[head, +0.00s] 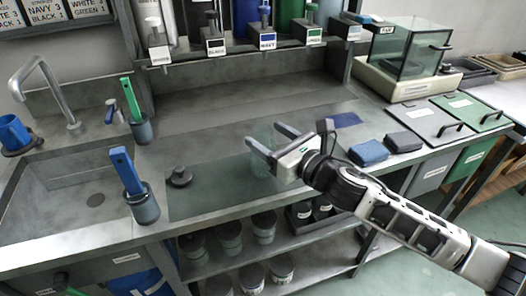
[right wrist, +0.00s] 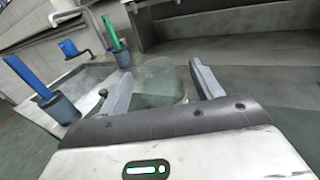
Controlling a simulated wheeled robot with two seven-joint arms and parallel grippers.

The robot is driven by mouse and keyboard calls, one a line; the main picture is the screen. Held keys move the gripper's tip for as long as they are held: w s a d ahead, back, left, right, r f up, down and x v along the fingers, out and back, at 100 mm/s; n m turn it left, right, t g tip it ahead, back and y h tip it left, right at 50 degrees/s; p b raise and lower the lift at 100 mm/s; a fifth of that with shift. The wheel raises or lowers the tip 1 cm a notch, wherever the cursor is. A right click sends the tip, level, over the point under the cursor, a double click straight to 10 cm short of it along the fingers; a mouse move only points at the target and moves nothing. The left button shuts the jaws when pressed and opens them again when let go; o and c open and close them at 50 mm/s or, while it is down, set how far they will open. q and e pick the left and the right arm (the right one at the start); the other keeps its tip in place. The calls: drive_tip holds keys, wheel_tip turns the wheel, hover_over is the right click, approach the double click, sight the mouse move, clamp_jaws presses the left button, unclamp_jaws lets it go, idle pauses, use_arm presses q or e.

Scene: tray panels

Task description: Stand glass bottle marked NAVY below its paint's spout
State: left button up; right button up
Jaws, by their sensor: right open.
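A clear glass bottle (head: 262,161) stands on the grey worktop, faint and see-through; no marking on it can be read. In the right wrist view the glass (right wrist: 160,84) shows between the two fingers of my right gripper (right wrist: 160,71). My right gripper (head: 271,138) is open, its fingers level and pointing to the back left; whether they touch the glass cannot be told. The paint dispenser labelled NAVY (head: 267,42) is in the middle of the back shelf, with a blue label. My left gripper is not in view.
Dispensers labelled BLACK (head: 215,46) and GREEN (head: 314,36) flank NAVY. Brush holders (head: 144,207) stand by the sink (head: 75,185). Blue and dark pads (head: 369,153) lie at right. The worktop below the shelf is clear.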

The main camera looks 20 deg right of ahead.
sight(257, 129)
drive_tip(key=x, duration=0.4)
drive_tip(key=shift+a+p, duration=0.15)
drive_tip(key=shift+p, duration=0.15)
clamp_jaws()
drive_tip(key=shift+r, duration=0.15)
